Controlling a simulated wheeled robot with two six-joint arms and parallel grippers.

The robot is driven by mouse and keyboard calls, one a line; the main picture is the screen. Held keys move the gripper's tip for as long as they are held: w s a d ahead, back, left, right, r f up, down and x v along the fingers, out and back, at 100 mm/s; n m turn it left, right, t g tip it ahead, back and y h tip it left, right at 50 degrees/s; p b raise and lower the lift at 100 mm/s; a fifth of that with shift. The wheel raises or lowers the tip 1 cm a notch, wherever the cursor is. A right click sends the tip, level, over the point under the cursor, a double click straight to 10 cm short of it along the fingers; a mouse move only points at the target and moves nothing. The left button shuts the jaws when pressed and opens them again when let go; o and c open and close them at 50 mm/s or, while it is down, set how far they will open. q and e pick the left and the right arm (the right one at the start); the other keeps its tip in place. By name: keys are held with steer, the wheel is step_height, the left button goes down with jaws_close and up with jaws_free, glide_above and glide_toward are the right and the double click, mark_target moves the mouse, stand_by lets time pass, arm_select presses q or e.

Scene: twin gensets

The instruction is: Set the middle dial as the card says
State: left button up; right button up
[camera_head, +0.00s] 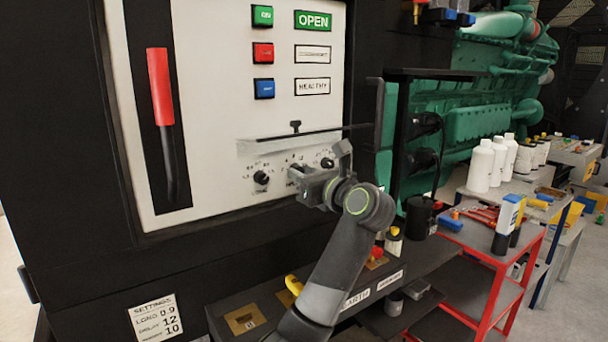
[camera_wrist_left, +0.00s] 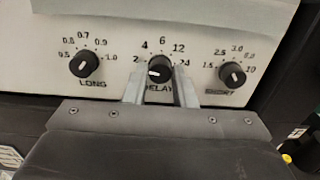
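The middle dial (camera_wrist_left: 159,69), marked DELAY, is a black knob with a white pointer mark facing left, toward the 2 end of its scale; 12 is at the upper right. In the head view it is largely hidden by my left gripper (camera_head: 302,178). In the left wrist view my left gripper (camera_wrist_left: 161,84) has one finger on each side of the dial's lower part, with narrow gaps; contact is not clear. The card (camera_head: 157,318) at the lower left reads SETTINGS, LONG 0.9, DELAY 12 and a last line ending in 10. My right gripper is out of view.
The LONG dial (camera_wrist_left: 83,64) and SHORT dial (camera_wrist_left: 232,75) flank it closely. A raised cover (camera_head: 290,143) juts out above the dials. A red-handled lever (camera_head: 160,88) is at left. A ledge (camera_head: 262,303) lies below; a red cart (camera_head: 498,250) stands right.

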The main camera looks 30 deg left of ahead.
arm_select(q)
steer(key=c, duration=0.4)
steer(key=m+p, duration=0.5)
steer(key=p, duration=0.2)
steer(key=m+p, duration=0.6)
steer(key=p, duration=0.1)
steer(key=m+p, duration=0.6)
steer(key=p, duration=0.1)
steer(key=shift+r, duration=0.3)
steer(key=shift+c, duration=0.2)
steer(key=shift+f+m+p, duration=0.15)
steer(key=shift+m+p, duration=0.35)
steer(key=shift+m, duration=1.15)
steer(key=shift+f+m+p, duration=0.15)
steer(key=shift+m+p, duration=0.3)
steer(key=shift+m, duration=1.2)
steer(key=o, duration=1)
steer(key=shift+d, duration=0.1)
